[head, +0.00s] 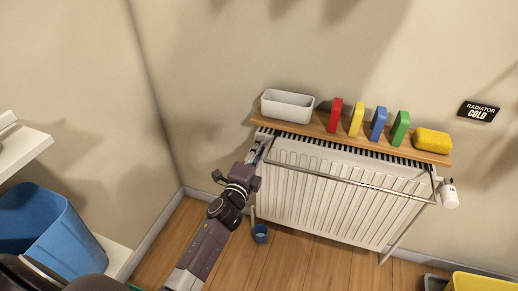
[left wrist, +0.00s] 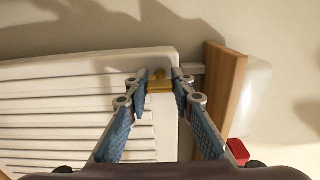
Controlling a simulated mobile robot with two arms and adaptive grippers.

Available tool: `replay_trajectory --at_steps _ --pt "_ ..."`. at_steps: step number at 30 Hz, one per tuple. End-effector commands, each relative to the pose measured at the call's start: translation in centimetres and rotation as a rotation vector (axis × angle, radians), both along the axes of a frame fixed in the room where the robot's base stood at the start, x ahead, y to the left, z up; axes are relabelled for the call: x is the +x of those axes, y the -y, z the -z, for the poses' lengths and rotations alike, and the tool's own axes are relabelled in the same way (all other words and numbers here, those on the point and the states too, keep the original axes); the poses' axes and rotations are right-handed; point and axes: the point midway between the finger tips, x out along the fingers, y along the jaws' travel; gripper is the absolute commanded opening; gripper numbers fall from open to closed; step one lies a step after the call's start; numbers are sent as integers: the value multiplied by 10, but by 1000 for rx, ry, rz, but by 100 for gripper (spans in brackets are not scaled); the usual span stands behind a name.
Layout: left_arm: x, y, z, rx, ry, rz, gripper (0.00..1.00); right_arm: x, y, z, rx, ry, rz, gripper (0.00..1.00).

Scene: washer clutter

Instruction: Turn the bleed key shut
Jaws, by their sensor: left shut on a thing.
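The white radiator (head: 330,190) hangs on the wall. My left gripper (head: 262,147) is at its upper left end, just below the shelf. In the left wrist view a brass-coloured bleed key (left wrist: 160,84) sits between the two fingertips (left wrist: 160,78), at the radiator's end. The fingers are shut on the key. The key is too small and hidden by my gripper to make out in the head view, and I cannot tell how far it is turned. My right gripper is not in view.
A wooden shelf (head: 318,127) above the radiator holds a white tub (head: 287,106), several coloured blocks and a yellow sponge (head: 432,140). A metal rail (head: 350,181) crosses the radiator's front. A small blue cup (head: 260,234) is below its left end. A sign (head: 479,111) reads "RADIATOR COLD".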

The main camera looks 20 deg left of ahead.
Motion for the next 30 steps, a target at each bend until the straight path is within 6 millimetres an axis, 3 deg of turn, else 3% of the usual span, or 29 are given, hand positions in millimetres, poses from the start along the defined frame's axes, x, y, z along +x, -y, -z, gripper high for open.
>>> replay_trajectory --at_steps 14,15,19,30 --pt "0 1 0 14 -2 1 0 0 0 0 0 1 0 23" --pt "0 1 0 14 -2 1 26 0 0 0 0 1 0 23" --pt "0 0 0 13 -2 1 40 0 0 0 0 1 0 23" --pt "-4 0 1 12 -2 0 41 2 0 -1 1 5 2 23"
